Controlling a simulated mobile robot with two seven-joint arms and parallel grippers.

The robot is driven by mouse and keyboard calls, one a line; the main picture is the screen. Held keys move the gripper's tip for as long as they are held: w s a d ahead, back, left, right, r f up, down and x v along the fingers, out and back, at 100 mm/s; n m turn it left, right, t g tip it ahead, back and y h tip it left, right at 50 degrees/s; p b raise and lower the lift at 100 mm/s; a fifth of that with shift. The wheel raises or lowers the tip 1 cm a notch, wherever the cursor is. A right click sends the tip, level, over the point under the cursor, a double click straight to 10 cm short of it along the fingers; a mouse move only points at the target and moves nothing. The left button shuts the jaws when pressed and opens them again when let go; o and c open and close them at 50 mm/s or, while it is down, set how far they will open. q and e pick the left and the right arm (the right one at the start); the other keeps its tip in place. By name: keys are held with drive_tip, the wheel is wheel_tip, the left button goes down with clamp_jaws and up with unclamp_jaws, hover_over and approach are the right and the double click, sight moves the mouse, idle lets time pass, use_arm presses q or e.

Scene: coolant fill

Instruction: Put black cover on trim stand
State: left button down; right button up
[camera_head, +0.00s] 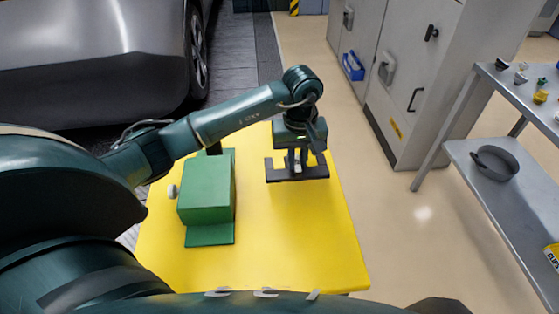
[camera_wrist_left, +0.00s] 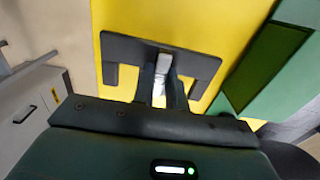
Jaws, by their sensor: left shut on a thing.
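The black cover (camera_head: 316,172) is a flat dark piece with upturned ends, over the right part of the yellow table. My left gripper (camera_head: 297,163) reaches down from above and is shut on its middle. In the left wrist view the cover (camera_wrist_left: 128,50) lies across the fingertips (camera_wrist_left: 163,75), level with its dark side pieces. I cannot tell whether it touches the table. The green stand (camera_head: 205,192), a block on a flat base, is left of the cover and apart from it. A green edge also shows in the wrist view (camera_wrist_left: 245,92). My right gripper is not in view.
The yellow table (camera_head: 290,245) is bare in front of the cover and right of the stand. A pale round knob (camera_head: 172,191) is at the stand's left side. A grey shelf (camera_head: 470,170) with a dark pan (camera_head: 495,163) stands at the right. Grey cabinets (camera_head: 395,80) and a car (camera_head: 95,50) stand behind.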

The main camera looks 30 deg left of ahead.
use_arm(q)
wheel_tip(320, 180, down, 6)
drive_tip(key=shift+r, duration=0.1)
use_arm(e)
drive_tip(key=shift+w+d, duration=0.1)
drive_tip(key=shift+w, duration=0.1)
use_arm(q)
drive_tip(key=shift+f, duration=0.25)
drive_tip(key=c, duration=1.6)
unclamp_jaws()
drive_tip(key=shift+c, duration=0.2)
drive_tip(key=shift+o, duration=1)
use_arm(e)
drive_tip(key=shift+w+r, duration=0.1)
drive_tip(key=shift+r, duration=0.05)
use_arm(q)
drive_tip(key=shift+r, duration=0.15)
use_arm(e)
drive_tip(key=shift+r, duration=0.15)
